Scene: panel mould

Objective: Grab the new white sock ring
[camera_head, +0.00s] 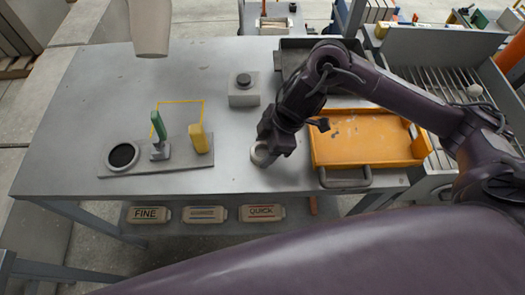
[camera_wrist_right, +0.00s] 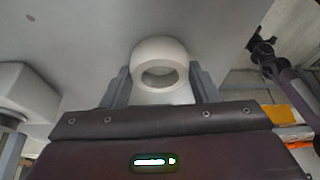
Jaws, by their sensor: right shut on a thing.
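The white sock ring (camera_wrist_right: 160,52) is a thick round ring with a hole through its middle. In the right wrist view it sits between the two grey fingers of my right gripper (camera_wrist_right: 160,88), which is shut on it. In the head view the ring (camera_head: 262,157) shows as a pale shape under my right gripper (camera_head: 268,150), close to the grey table top; whether it touches the table I cannot tell. The gripper hides part of it there. My left gripper is not in view.
An orange tray (camera_head: 345,146) lies right of the ring, with a dark handle in front. A base plate (camera_head: 180,168) on the left holds a dark-centred ring and upright green and yellow pieces. Bare table lies between.

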